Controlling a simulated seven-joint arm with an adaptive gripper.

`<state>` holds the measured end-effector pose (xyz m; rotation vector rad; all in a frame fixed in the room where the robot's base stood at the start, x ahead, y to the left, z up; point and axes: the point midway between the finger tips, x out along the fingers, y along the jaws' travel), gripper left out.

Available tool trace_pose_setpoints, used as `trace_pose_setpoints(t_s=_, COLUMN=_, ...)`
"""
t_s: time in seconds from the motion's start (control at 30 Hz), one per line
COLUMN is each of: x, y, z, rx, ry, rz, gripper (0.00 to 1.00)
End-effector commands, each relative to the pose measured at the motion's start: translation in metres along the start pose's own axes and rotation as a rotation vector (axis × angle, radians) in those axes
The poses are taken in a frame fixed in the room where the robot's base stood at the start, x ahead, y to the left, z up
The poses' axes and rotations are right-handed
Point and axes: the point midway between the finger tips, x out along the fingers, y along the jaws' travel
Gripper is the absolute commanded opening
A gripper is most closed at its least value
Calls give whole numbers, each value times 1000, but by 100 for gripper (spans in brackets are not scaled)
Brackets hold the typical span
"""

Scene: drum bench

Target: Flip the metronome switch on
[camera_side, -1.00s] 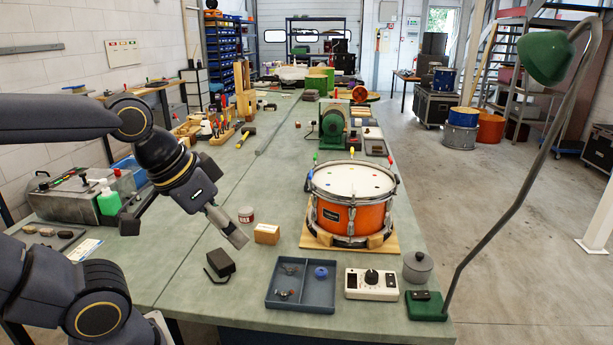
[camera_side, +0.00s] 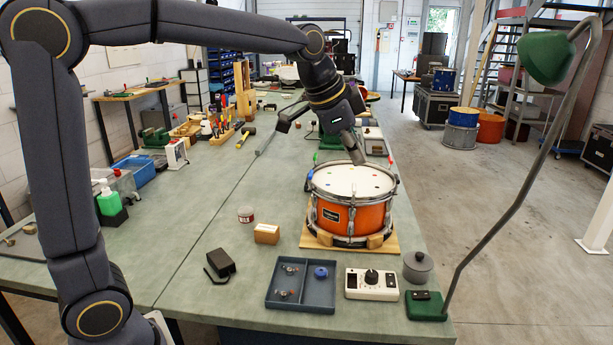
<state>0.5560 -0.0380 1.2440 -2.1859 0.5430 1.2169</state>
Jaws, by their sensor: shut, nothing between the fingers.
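A white box (camera_side: 361,284) with a black dial and a small dark piece at its right end stands at the front right of the bench; it looks like the metronome. Whether its switch is on or off is too small to tell. My gripper (camera_side: 357,157) is shut and empty. It points down over the far rim of the orange drum (camera_side: 338,217), well behind the white box and apart from it. I cannot tell whether the fingertips touch the drum.
A blue-grey tray (camera_side: 312,306) with small parts lies left of the white box. A lidded grey pot (camera_side: 418,267) and the green lamp base (camera_side: 426,306) stand right of it. A dark block (camera_side: 221,262) and a tan box (camera_side: 267,234) lie further left.

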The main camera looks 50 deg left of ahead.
Motion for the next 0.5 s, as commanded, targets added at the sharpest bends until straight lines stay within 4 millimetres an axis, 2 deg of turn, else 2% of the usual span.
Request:
trace_pose_setpoints(t_s=0.03, x=24, y=-7, z=-9, rx=19, ry=-12, rz=26, gripper=0)
trace_pose_setpoints(t_s=0.2, x=102, y=-21, z=-26, rx=59, ry=-39, rz=108, gripper=0)
trace_pose_setpoints(t_s=0.3, x=147, y=-22, z=-24, rx=50, ry=-61, rz=157, gripper=0)
trace_pose_setpoints(t_s=0.4, x=183, y=-18, z=-17, rx=33, ry=-87, rz=201, gripper=0)
trace_pose_setpoints(t_s=0.5, x=209, y=-11, z=-5, rx=20, ry=-116, rz=237, gripper=0)
